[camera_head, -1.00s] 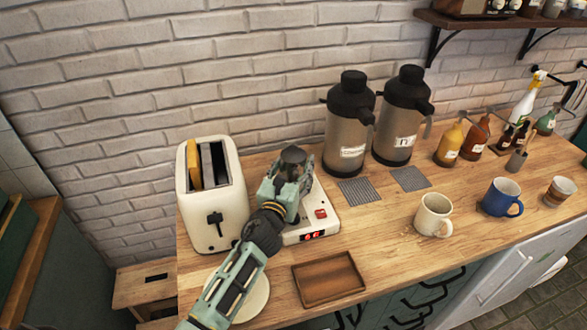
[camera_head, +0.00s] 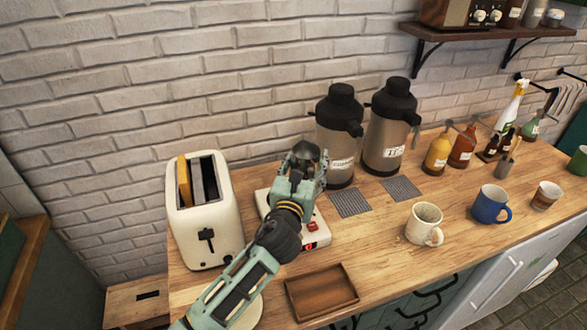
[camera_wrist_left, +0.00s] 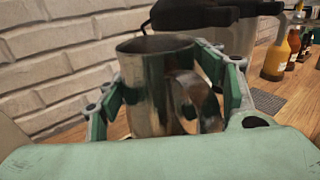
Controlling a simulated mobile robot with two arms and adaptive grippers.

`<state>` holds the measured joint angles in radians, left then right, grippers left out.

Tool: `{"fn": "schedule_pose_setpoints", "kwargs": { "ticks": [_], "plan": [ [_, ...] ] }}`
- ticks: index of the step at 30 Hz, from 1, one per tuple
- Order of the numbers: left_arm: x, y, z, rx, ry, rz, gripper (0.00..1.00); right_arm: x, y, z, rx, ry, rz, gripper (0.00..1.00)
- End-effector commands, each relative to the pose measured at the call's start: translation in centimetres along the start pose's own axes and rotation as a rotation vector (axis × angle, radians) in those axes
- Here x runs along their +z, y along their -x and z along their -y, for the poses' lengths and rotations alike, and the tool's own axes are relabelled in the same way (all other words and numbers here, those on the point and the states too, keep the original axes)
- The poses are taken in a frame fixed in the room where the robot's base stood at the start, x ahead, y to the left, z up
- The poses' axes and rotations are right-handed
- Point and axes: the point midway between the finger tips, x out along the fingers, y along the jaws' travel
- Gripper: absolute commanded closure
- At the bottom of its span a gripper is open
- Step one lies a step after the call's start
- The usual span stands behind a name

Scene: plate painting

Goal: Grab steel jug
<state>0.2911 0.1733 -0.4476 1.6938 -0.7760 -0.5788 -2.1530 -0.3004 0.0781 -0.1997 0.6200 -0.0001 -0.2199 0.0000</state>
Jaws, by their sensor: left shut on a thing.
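The steel jug (camera_wrist_left: 155,85) is a shiny metal cup with a handle, upright in the left wrist view. My left gripper (camera_wrist_left: 165,95) is shut on it, with a finger on each side of its body. In the head view my left gripper (camera_head: 302,170) is above the white hot plate (camera_head: 313,240), and only the dark top of the jug (camera_head: 307,152) shows between the fingers. The gripper hides the jug's lower part, so I cannot tell whether its base touches the plate. My right gripper is not in view.
A cream toaster (camera_head: 205,225) stands left of the gripper. Two dark-topped flasks (camera_head: 340,135) stand close on the right, with metal grids (camera_head: 350,203) before them. A wooden tray (camera_head: 321,292) lies in front. Mugs (camera_head: 424,224) and bottles (camera_head: 438,150) are further right.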

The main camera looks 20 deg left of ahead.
Motion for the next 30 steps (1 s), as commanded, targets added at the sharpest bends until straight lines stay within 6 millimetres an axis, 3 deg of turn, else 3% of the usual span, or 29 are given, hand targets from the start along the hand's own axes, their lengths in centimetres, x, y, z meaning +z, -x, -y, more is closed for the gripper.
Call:
{"fn": "schedule_pose_setpoints", "kwargs": {
  "ticks": [12,30],
  "plan": [
    [2.4,0.6,3.8,-0.002,0.001,0.003,0.83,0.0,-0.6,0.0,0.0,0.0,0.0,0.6],
    [3.5,0.9,5.5,-0.001,0.0,0.003,0.83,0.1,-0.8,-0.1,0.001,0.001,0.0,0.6]
  ]
}}
